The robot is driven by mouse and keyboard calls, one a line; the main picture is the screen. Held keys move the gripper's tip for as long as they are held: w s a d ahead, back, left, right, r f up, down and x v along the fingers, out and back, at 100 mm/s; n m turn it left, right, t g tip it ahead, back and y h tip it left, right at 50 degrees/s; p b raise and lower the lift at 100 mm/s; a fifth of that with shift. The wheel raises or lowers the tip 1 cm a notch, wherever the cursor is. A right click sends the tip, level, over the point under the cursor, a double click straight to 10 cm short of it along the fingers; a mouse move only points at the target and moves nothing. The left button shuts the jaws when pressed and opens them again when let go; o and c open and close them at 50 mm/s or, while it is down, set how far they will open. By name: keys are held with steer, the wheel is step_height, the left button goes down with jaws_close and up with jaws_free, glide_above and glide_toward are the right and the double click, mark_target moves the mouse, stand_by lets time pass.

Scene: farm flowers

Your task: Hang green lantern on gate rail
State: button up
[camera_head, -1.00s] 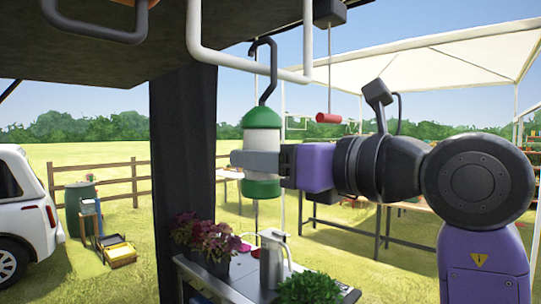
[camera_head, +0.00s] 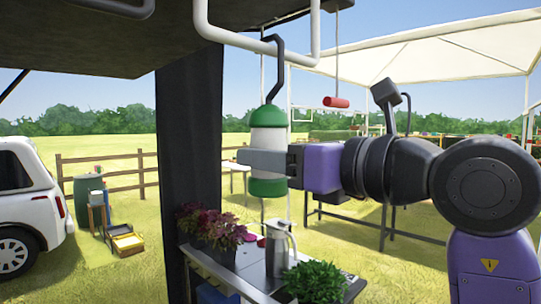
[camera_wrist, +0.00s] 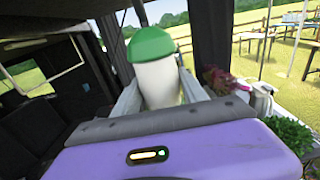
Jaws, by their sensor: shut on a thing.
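The green lantern (camera_head: 267,140) has green caps, a white body and a dark hook (camera_head: 279,66) on top. My gripper (camera_head: 266,162) is shut around its white body and holds it upright in the air. The lantern also fills the middle of the wrist view (camera_wrist: 155,65), between the two fingers. A white U-shaped rail (camera_head: 240,40) hangs under the dark roof at the top. The hook's bend overlaps the rail's lower bar in the head view. I cannot tell whether it touches the rail or is only in front of it.
A dark post (camera_head: 188,150) stands left of the lantern. Below are a counter with a metal jug (camera_head: 281,248), purple plants (camera_head: 210,225) and a green plant (camera_head: 315,281). A red cylinder (camera_head: 336,102) hangs to the right. A white vehicle (camera_head: 28,205) is at far left.

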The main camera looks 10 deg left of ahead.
steer(key=shift+f, duration=0.35)
stand_by(0.5)
steer(key=o, duration=1.4)
steer(key=shift+c, duration=0.2)
steer(key=shift+o, duration=0.4)
steer(key=shift+o, duration=0.8)
steer(key=f+b+v, duration=0.1)
steer(key=v, duration=1.3)
steer(key=shift+f, duration=0.2)
